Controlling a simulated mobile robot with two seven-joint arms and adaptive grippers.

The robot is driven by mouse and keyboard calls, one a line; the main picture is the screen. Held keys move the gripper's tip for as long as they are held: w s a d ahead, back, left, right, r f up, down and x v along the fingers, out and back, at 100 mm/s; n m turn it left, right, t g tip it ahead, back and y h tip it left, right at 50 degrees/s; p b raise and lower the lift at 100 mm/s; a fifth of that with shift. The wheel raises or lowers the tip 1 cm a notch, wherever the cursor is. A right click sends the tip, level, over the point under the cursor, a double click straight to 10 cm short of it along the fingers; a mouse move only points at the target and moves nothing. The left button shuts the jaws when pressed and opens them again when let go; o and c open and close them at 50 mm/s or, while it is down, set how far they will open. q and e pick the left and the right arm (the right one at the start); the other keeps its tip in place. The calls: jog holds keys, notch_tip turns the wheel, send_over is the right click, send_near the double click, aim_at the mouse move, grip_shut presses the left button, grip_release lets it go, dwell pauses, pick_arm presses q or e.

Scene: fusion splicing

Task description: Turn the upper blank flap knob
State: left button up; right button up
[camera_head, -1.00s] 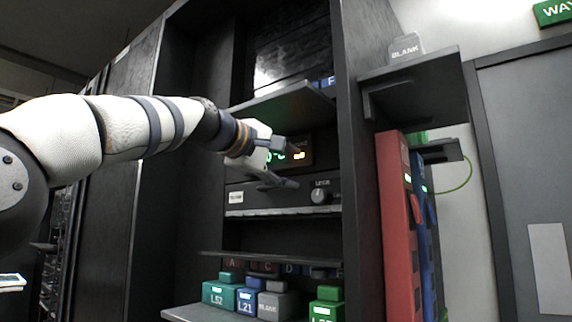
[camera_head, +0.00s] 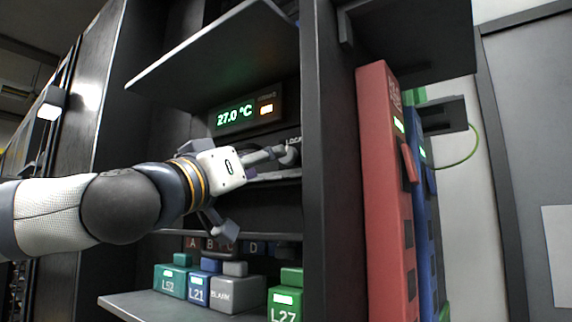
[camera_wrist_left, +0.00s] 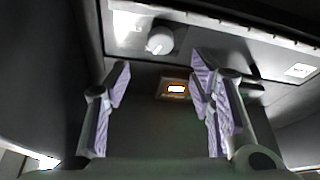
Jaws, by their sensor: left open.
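The flap knob (camera_wrist_left: 160,40) is round and light grey, on a dark panel (camera_wrist_left: 225,45) at the top of the left wrist view. A white label (camera_wrist_left: 300,70) sits on the same panel. My left gripper (camera_wrist_left: 160,72) is open, with a finger on either side of the view and nothing between them. The knob lies ahead of the fingertips, apart from them. In the head view my left gripper (camera_head: 245,192) is in front of the flap panel inside the cabinet.
A display (camera_head: 248,114) reading 27.0 °C is above the gripper. A shelf (camera_head: 215,55) juts out higher up. Labelled blocks, such as green L52 (camera_head: 171,284) and grey BLANK (camera_head: 236,296), stand below. The cabinet's side wall (camera_head: 325,200) and a red module (camera_head: 385,190) are on the right.

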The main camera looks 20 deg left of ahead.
aim_at(290, 156)
pick_arm(q)
jog(key=x, duration=0.8)
jog(key=shift+f, duration=0.2)
jog(key=c, duration=1.2)
jog(key=shift+o, duration=0.2)
jog(key=r+n+p, duration=0.1)
jog(key=s+r+n+y+p, duration=0.1)
jog(key=n+p, duration=0.1)
jog(key=shift+s+d+y, duration=0.2)
jog(key=shift+s+y, duration=0.05)
jog(key=shift+y, duration=0.05)
jog(key=shift+w+a+f+n+y+p, duration=0.1)
jog(key=shift+w+f+n+y+p, duration=0.35)
jog(key=shift+n, duration=0.4)
jog(key=shift+w+a+f+n+y+p, duration=0.1)
jog(key=shift+w+f+n+y+p, duration=0.1)
jog(key=shift+f+n+y+p, duration=0.45)
pick_arm(e)
jog(key=w+r+t, duration=0.2)
jog(key=w+r, duration=0.3)
jog(key=shift+w+r, duration=0.3)
jog(key=shift+w, duration=0.1)
